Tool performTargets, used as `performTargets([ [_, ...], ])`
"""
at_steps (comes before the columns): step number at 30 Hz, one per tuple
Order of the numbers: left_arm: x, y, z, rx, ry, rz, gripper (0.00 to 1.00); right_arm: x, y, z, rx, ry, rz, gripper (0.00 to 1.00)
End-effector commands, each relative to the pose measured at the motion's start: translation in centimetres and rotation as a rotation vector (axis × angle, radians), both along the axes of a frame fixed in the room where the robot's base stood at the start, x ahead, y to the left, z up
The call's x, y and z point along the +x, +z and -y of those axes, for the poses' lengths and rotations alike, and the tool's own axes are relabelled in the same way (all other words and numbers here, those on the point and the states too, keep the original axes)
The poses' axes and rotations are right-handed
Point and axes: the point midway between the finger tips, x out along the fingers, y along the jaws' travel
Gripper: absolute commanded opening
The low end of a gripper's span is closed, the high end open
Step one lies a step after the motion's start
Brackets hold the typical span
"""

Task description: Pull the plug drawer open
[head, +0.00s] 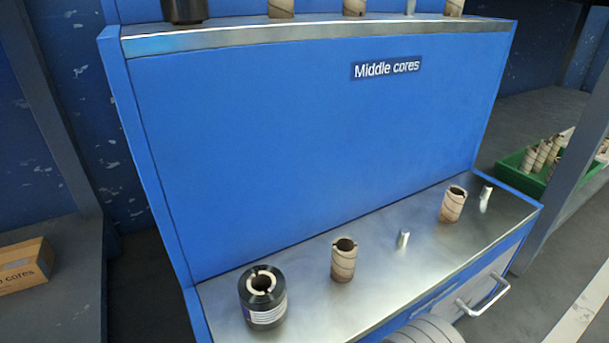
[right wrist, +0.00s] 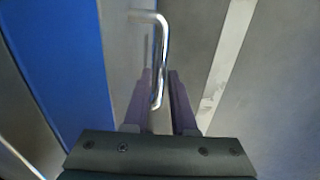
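The plug drawer's front (head: 440,303) is the grey panel under the steel shelf, at the lower right of the head view. A bright metal bar handle (head: 484,298) stands out from it. The drawer looks shut. In the right wrist view the handle (right wrist: 162,55) runs down between the fingertips of my right gripper (right wrist: 160,76). The fingers are apart, with a gap visible beside the bar, and do not look closed on it. Its lower end lies near the left finger; contact is unclear. My left gripper is not in view.
A blue cabinet labelled "Middle cores" (head: 300,130) carries a steel shelf (head: 385,270). On it stand a black roll (head: 263,308), two cardboard cores (head: 344,262) and two small pale plugs (head: 403,239). A green crate of cores (head: 512,172) is at right. Open floor lies before the drawer.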

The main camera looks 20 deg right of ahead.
Motion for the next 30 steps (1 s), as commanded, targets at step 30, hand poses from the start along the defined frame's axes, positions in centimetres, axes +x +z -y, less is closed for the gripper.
performTargets([
  [30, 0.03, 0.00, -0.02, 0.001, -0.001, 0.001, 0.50, -0.04, -0.04, 0.03, -0.001, 0.000, -0.001, 0.00],
])
